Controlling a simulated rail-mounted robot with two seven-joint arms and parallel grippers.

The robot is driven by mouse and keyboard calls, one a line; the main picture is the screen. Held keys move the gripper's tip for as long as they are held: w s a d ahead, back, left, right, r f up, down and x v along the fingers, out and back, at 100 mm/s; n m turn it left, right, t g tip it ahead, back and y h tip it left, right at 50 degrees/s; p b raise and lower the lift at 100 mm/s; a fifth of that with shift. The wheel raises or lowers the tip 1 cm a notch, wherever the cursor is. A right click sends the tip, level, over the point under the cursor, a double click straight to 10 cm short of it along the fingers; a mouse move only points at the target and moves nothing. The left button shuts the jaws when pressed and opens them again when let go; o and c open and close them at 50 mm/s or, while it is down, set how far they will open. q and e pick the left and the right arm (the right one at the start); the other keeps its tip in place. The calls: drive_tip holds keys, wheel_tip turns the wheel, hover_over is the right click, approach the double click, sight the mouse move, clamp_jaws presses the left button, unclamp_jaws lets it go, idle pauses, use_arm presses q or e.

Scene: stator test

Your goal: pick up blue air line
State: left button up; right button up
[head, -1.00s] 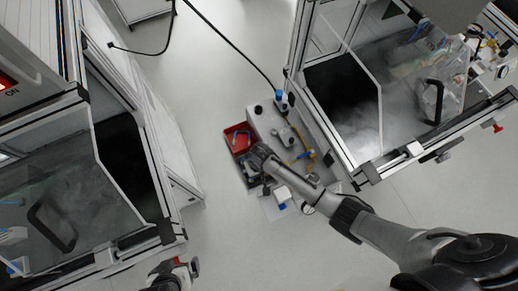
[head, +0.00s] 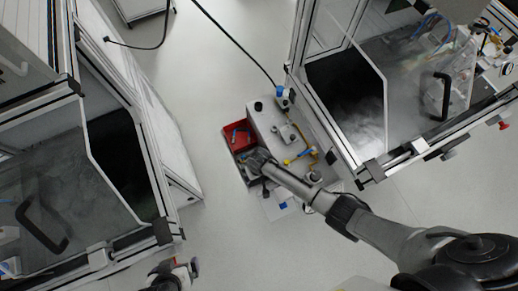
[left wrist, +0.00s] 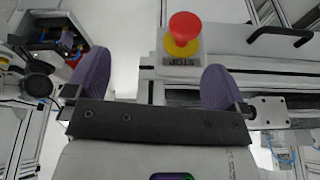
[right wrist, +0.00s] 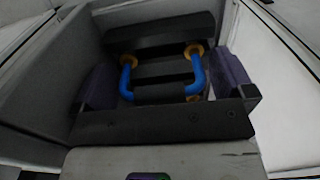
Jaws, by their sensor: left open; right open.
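The blue air line (right wrist: 196,80) is a U-shaped blue tube with a yellow-orange fitting at each end. In the right wrist view it lies in a dark bin between the two purple fingers of my right gripper (right wrist: 163,84), which is open with gaps on both sides. In the head view my right gripper (head: 256,163) is over the dark part of the parts box beside a red tray, and its arm hides the line. My left gripper (head: 176,272) is open and empty, at the lower left. It also shows in the left wrist view (left wrist: 154,88).
Machine enclosures flank both sides, with open floor between. A red stop button (left wrist: 184,30) is ahead of my left gripper.

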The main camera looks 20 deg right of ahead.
drive_tip(key=c, duration=0.7)
drive_tip(key=shift+c, duration=0.3)
drive_tip(key=shift+r, duration=0.1)
